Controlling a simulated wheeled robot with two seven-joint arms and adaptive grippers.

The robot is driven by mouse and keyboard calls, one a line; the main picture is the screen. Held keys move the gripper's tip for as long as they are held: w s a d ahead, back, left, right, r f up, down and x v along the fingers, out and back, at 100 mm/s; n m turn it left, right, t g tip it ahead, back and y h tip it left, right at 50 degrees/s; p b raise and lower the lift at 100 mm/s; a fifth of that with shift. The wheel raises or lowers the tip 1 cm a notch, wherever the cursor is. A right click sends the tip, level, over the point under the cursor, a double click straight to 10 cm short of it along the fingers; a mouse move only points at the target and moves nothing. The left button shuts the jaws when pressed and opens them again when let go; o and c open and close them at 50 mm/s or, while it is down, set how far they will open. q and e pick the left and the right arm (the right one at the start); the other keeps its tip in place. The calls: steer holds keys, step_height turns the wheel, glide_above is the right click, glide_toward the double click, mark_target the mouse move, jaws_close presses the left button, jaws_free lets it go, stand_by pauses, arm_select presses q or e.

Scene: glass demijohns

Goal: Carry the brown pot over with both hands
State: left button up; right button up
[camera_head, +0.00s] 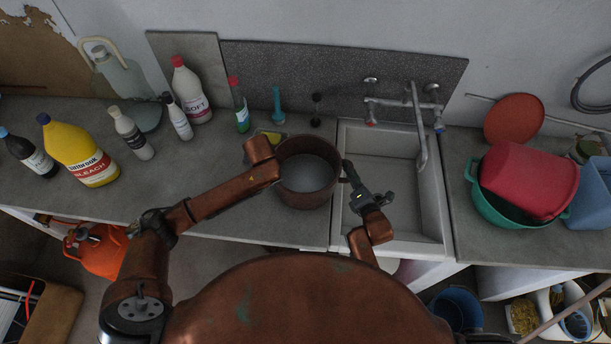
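The brown pot (322,203) stands upright on the grey counter, just left of the sink, with its open top and pale inside showing. My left arm reaches in from the left and its wrist ends at the pot's left rim. The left gripper's fingers are hidden behind that wrist. My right gripper (352,175) is a dark shape at the pot's right side, over the sink's left edge, with its tip close to the rim. I cannot tell whether it touches the pot or grips a handle.
Several bottles, including a yellow bleach bottle (78,152), and a glass demijohn (125,80) stand left. A red basin (528,180) sits in a green one (490,208) at right.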

arm_select(q)
steer(key=shift+s, duration=0.1)
steer(key=shift+f, duration=0.1)
steer(key=c, duration=0.3)
arm_select(e)
steer(key=shift+w, duration=0.1)
steer(key=c, duration=0.3)
arm_select(q)
steer(key=c, duration=0.3)
arm_select(e)
steer(key=c, duration=0.3)
arm_select(q)
jaws_close()
arm_select(e)
jaws_close()
arm_select(q)
steer(key=shift+a, duration=0.1)
steer(key=shift+w+r, duration=0.3)
arm_select(e)
steer(key=shift+w+r, duration=0.1)
steer(key=shift+r, duration=0.15)
